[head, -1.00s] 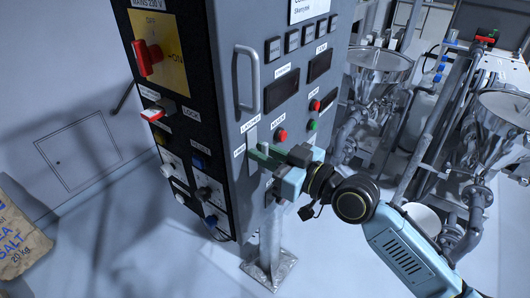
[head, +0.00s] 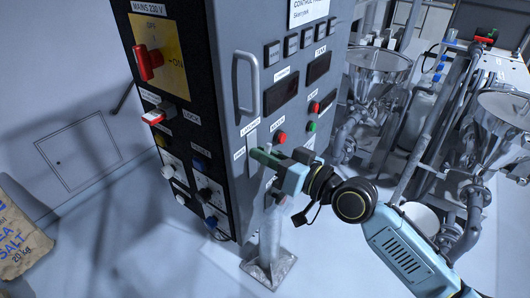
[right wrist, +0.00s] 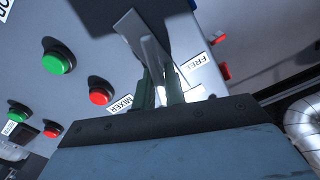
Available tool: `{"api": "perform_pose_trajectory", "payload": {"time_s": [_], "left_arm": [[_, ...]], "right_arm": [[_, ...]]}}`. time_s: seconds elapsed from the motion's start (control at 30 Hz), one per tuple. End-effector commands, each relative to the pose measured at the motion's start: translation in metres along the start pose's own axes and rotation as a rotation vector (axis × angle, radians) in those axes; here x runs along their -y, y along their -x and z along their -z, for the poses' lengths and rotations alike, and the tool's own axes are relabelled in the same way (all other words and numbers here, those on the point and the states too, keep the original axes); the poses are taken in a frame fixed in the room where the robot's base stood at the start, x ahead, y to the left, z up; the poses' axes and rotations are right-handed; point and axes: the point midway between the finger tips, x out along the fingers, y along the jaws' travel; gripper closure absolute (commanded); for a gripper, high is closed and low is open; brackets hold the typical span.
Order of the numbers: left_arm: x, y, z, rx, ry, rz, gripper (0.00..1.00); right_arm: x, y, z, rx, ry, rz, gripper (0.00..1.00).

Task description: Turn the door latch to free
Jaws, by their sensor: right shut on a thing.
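The door latch is a pale grey lever on a narrow plate on the front of the grey control cabinet (head: 235,110). In the right wrist view the latch lever (right wrist: 153,55) runs down between my fingers, in front of its plate. My right gripper (head: 267,156) reaches it from the right, its greenish fingers against the cabinet front. In the right wrist view the right gripper (right wrist: 160,92) is shut on the lever. A label reading FREI (right wrist: 195,63) lies right of the lever. The fingers partly hide the lever's end. My left gripper is out of view.
A door handle (head: 247,82) stands out above the latch. Red (head: 280,138) and green (head: 311,127) buttons sit close beside my gripper. A red main switch (head: 148,62) is on the cabinet's side. Steel hoppers (head: 380,65) stand at right; a salt sack (head: 20,230) lies at left.

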Motion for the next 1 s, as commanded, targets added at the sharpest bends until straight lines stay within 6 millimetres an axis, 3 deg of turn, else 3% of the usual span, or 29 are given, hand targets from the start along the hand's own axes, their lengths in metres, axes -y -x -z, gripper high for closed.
{"api": "perform_pose_trajectory", "payload": {"time_s": [1.0], "left_arm": [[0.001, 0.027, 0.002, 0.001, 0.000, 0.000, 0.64]], "right_arm": [[-0.010, 0.000, -0.004, -0.001, -0.944, -0.001, 1.00]]}}
